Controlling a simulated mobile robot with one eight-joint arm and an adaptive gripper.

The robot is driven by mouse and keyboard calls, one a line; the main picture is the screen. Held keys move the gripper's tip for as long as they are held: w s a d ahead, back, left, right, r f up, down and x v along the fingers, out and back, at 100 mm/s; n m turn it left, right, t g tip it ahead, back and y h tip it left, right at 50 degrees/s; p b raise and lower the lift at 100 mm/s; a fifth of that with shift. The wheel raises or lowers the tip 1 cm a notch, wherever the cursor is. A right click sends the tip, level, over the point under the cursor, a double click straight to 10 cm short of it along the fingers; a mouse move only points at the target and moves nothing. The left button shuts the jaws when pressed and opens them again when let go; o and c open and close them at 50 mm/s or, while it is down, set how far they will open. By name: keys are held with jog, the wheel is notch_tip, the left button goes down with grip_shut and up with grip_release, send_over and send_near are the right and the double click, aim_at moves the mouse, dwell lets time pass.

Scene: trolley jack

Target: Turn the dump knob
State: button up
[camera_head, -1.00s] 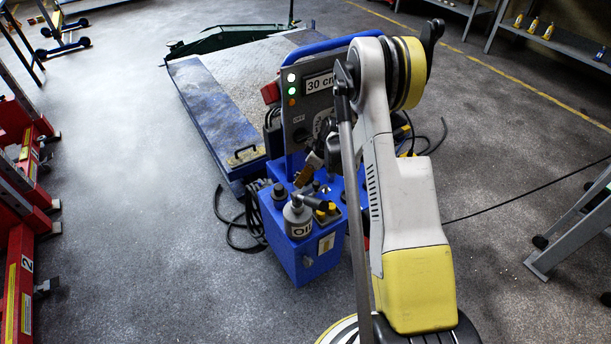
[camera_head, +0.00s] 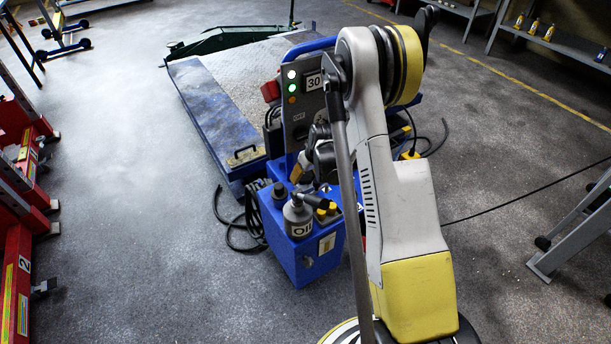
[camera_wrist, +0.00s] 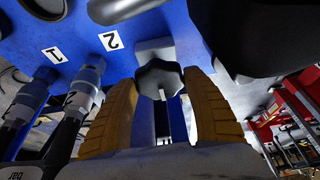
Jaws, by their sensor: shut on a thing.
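The dump knob (camera_wrist: 158,74) is a small dark lobed knob below the blue power unit's housing, in the middle of the wrist view. My gripper (camera_wrist: 161,86) has its two yellow ribbed fingers on either side of the knob and is shut on it. In the head view my arm hides the knob. A yellow finger of my gripper (camera_head: 297,172) shows there beside the blue power unit (camera_head: 307,263).
Hose fittings (camera_wrist: 84,86) sit left of the knob, near labels 1 and 2. An oil bottle (camera_head: 297,216) stands on the power unit. A control panel (camera_head: 297,108) with lit lamps rises behind. The blue lift platform (camera_head: 213,120) lies beyond; floor at left is clear.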

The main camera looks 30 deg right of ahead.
dwell(0.4)
jog(key=o, duration=1.2)
jog(key=v, duration=1.2)
